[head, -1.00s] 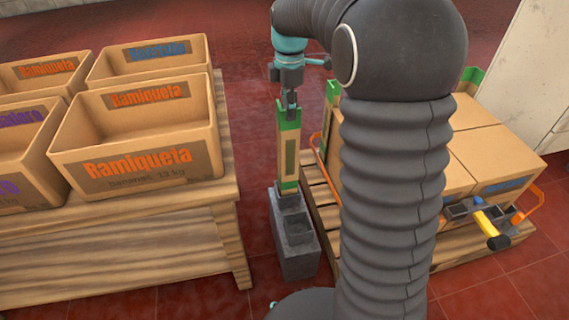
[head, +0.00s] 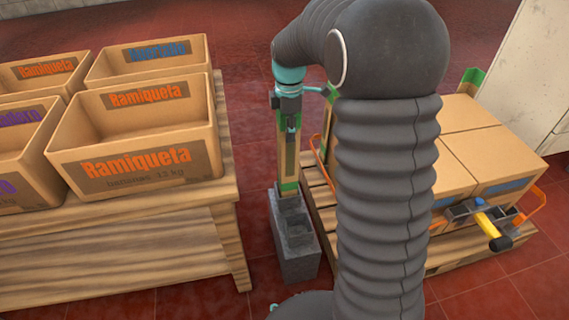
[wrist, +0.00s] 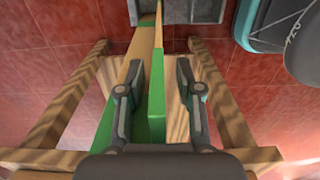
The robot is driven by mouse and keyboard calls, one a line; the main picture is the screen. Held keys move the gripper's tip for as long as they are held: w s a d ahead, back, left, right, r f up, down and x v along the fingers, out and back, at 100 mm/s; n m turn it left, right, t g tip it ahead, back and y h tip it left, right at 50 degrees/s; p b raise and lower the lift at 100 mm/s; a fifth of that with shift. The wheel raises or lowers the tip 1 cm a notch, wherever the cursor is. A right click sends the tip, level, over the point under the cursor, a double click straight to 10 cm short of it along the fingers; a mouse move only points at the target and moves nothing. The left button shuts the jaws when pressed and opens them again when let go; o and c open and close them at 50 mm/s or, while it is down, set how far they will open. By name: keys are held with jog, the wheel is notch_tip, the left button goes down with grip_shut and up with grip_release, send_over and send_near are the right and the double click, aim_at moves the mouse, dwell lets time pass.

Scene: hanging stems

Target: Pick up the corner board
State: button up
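The corner board (head: 289,160) is a tall, light-brown angled strip with green ends. It stands upright in a grey hollow block (head: 294,238) between the table and the pallet. My gripper (head: 292,130) is at the board's upper part. In the wrist view, my gripper (wrist: 157,90) is open, with one flange of the corner board (wrist: 157,115) between its fingers and clear space on both sides. The other flange runs to the left, partly hidden behind the left finger. The block (wrist: 178,10) shows at the top of that view.
A wooden table (head: 120,215) with open cardboard crates (head: 140,150) stands on the left. On the right, a pallet (head: 455,250) carries closed boxes (head: 495,158), with another green-ended board (head: 472,82) behind and a strapping tool (head: 488,222) in front.

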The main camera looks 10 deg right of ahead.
grip_shut()
jog(key=shift+r, duration=0.1)
